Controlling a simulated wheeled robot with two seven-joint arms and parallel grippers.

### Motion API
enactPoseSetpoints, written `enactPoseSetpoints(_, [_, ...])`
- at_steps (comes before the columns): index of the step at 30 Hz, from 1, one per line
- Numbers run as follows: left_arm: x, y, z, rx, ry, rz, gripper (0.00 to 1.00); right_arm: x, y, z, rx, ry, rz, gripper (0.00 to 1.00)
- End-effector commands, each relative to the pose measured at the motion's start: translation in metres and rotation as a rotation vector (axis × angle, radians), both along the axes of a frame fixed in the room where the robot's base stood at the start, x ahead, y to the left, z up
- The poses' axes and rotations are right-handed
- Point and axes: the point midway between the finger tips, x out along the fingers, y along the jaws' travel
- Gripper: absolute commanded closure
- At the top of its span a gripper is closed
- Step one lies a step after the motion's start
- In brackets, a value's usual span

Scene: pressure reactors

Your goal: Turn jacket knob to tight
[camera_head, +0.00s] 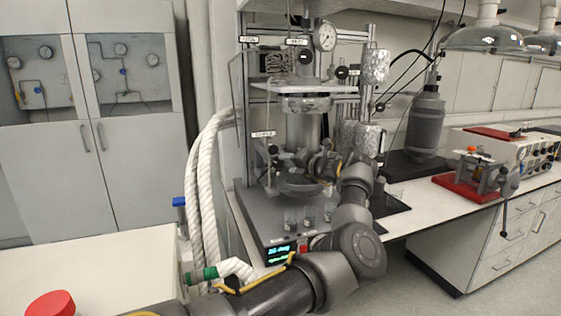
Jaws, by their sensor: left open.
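The pressure reactor (303,128), a grey metal cylinder in a frame, stands on the bench in the middle of the view. Small black knobs show on its frame, one at the upper right (342,72) and one in front of the top (303,58). White labels are too small to read, so I cannot tell which knob is the jacket knob. My left gripper (322,167) is open at the lower right side of the reactor vessel, close to it. The gripper and wrist hide what lies behind them, and contact cannot be made out. My right gripper is not in view.
A pressure gauge (325,36) tops the reactor. White hoses (205,170) run down its left side. A lit display (279,253) is on its base. A red-based vise (475,186) and a grey stirrer (426,118) stand to the right.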

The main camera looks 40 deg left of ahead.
Motion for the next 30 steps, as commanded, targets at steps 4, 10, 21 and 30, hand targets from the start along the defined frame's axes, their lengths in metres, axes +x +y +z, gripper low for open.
enactPoseSetpoints(4, [0.005, 0.027, -0.003, 0.000, 0.004, -0.002, 0.51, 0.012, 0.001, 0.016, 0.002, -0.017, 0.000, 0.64])
enactPoseSetpoints(10, [0.010, 0.052, -0.010, -0.001, 0.002, -0.005, 0.51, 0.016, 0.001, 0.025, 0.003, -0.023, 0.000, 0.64])
enactPoseSetpoints(21, [0.012, 0.062, -0.015, 0.000, -0.001, -0.006, 0.51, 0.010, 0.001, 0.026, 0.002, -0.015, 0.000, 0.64])
enactPoseSetpoints(30, [0.013, 0.062, -0.014, 0.000, 0.000, -0.006, 0.80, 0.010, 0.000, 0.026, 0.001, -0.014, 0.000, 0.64])
